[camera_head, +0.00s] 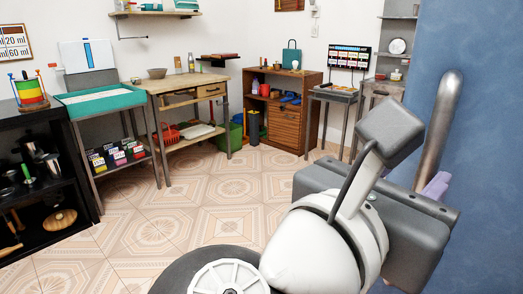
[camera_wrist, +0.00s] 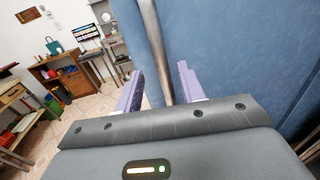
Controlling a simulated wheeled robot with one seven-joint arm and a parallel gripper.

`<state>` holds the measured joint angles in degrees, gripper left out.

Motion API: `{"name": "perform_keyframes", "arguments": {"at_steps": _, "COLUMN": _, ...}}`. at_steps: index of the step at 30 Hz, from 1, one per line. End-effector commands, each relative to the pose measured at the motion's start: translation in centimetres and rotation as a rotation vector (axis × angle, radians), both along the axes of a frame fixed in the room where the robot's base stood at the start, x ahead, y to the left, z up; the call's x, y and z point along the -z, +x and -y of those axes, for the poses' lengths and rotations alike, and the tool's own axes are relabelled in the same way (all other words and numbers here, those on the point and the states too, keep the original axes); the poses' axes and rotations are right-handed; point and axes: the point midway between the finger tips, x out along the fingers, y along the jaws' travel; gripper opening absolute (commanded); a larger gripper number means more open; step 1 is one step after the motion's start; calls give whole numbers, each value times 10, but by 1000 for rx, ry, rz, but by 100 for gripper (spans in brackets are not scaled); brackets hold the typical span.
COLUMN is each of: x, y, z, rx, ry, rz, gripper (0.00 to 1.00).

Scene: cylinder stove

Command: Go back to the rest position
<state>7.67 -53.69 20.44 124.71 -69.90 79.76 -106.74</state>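My gripper (camera_wrist: 160,86) is open, its two purple fingers apart with nothing held between them. In the wrist view, a metal bar handle (camera_wrist: 154,40) on a blue panel (camera_wrist: 230,45) passes behind the gap between the fingers. I cannot tell how far the fingertips are from the bar. In the head view, my gripper (camera_head: 436,187) is at the right, close to the blue panel (camera_head: 490,130) and the lower part of the handle (camera_head: 441,125). My arm and gripper body hide most of the fingers there.
Free tiled floor (camera_head: 190,205) lies to the left. A black shelf (camera_head: 75,170) with pots stands at far left, beside a green-topped table (camera_head: 105,102) and a wooden workbench (camera_head: 205,85). A wooden cabinet (camera_head: 277,125) stands at the back. The blue panel closes off the right side.

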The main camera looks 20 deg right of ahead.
Motion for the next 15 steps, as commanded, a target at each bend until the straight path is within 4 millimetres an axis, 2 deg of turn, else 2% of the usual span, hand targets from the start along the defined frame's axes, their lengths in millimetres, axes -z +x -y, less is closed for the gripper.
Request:
{"name": "perform_keyframes", "arguments": {"at_steps": 5, "x": 7, "y": 5, "z": 2, "rx": -11, "ry": 34, "rz": 18, "gripper": 39}}
{"name": "perform_keyframes", "arguments": {"at_steps": 8, "x": 31, "y": 19, "z": 7, "rx": -42, "ry": 164, "rz": 87, "gripper": 39}}
{"name": "perform_keyframes", "arguments": {"at_steps": 11, "x": 73, "y": 41, "z": 11, "rx": -65, "ry": 401, "rz": 218, "gripper": 39}}
{"name": "perform_keyframes", "arguments": {"at_steps": 15, "x": 144, "y": 69, "z": 5, "rx": 1, "ry": 838, "rz": 465, "gripper": 39}}
